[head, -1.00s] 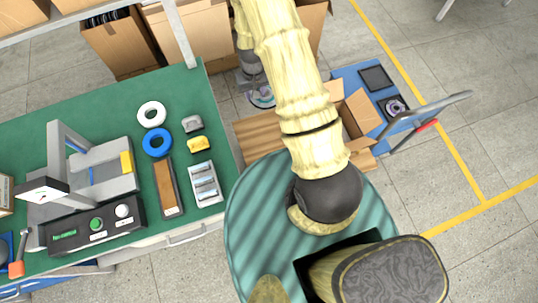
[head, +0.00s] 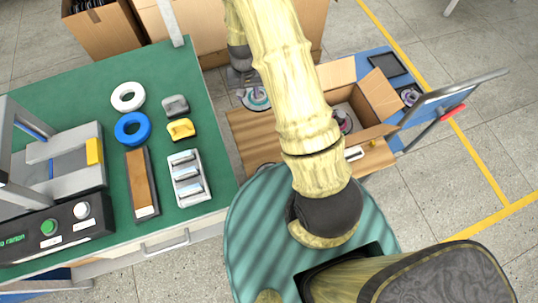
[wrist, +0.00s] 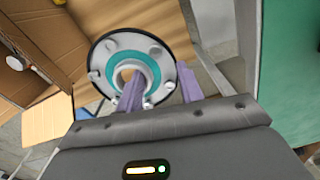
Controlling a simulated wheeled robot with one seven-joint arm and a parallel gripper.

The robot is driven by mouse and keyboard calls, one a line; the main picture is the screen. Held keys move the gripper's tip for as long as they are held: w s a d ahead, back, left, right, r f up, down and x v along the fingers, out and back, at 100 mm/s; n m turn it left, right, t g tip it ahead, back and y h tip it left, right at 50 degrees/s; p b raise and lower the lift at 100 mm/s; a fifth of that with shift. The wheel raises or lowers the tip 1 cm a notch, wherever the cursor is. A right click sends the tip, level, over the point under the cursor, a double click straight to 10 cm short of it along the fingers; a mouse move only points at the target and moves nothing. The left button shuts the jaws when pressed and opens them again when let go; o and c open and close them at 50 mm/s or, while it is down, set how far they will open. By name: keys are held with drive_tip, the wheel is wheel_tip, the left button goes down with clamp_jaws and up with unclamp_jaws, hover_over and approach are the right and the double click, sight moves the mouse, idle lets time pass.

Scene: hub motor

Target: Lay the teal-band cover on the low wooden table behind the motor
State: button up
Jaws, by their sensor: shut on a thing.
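The teal-band cover (wrist: 104,53) is a round grey disc with a dark rim, a teal ring, a centre hole and several bolt heads. My gripper (wrist: 162,84) is shut on its near side in the wrist view. In the head view the cover (head: 257,99) hangs at my gripper (head: 244,80), left of my arm. The low wooden table (head: 252,137) shows as a tan planked top between the green bench and the open box. It also shows in the wrist view (wrist: 150,22), beyond the cover. I cannot tell the cover's height above it. My arm hides part of the table.
An open cardboard box (head: 382,97) with a round part inside stands at the table's right. A blue cart (head: 372,54) with a handle is beyond it. The green bench (head: 95,85) with rings and a tray is at left. Cardboard boxes (head: 185,35) stand behind.

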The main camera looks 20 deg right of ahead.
drive_tip(key=m+b, duration=0.2)
drive_tip(key=b, duration=1.6)
hover_over(249, 133)
wheel_tip(249, 133, down, 13)
drive_tip(key=shift+f, duration=0.1)
wheel_tip(249, 133, down, 6)
drive_tip(key=shift+f+b, duration=0.1)
drive_tip(key=shift+b, duration=0.5)
drive_tip(key=shift+f+b, duration=0.4)
drive_tip(key=shift+f, duration=1.45)
drive_tip(key=shift+f, duration=0.1)
drive_tip(key=o, duration=1)
drive_tip(key=shift+o, duration=0.2)
